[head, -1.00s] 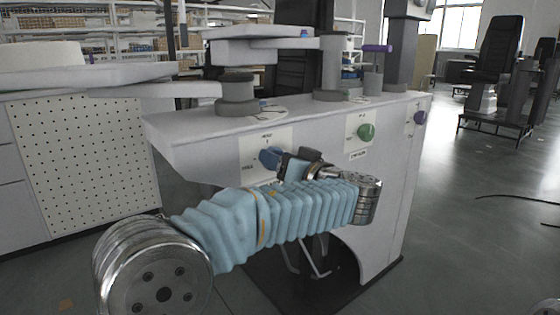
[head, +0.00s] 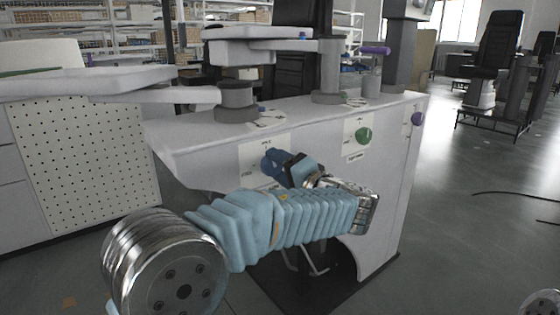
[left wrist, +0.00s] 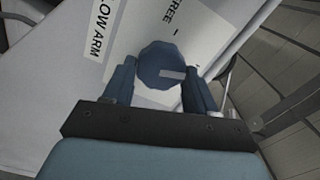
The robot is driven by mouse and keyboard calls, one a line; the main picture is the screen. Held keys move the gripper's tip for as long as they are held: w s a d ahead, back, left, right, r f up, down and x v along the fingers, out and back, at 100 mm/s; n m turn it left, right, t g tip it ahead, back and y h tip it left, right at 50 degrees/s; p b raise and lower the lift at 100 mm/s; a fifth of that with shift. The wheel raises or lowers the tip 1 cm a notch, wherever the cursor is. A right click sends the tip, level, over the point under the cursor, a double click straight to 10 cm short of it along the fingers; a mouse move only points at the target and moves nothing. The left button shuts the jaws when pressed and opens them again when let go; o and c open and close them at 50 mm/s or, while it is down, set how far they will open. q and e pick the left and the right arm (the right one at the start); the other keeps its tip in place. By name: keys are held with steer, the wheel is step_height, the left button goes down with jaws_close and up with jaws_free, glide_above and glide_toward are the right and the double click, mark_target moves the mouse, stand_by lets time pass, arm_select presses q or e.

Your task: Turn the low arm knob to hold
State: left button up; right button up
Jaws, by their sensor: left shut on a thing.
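The low arm knob (left wrist: 158,62) is a dark blue, faceted knob in the left wrist view, with a pale pointer bar on its face. It sits on a white plate (left wrist: 122,35) that reads LOW ARM and FREE. The bar points away from FREE, toward the right finger. My left gripper (left wrist: 164,78) is shut on the knob, one finger on each side. In the head view, the left gripper (head: 280,168) meets the knob at the plate on the column cabinet's front (head: 215,160), and its fingers hide much of the knob.
A green knob (head: 363,135) and a purple knob (head: 418,118) sit farther right on the cabinet. Grey columns with flat arms (head: 237,100) stand on its top. A pegboard cabinet (head: 85,150) is at left. The floor at right is open, with a cable (head: 515,194).

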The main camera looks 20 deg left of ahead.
arm_select(q)
steer(key=shift+f+m+p, duration=0.1)
steer(key=shift+m+p, duration=0.8)
steer(key=shift+m, duration=0.7)
steer(key=shift+f, duration=0.1)
steer(key=o, duration=1)
steer(key=shift+d, duration=0.15)
steer(key=v, duration=1.3)
steer(key=shift+s+d, duration=0.2)
steer(key=shift+s, duration=0.05)
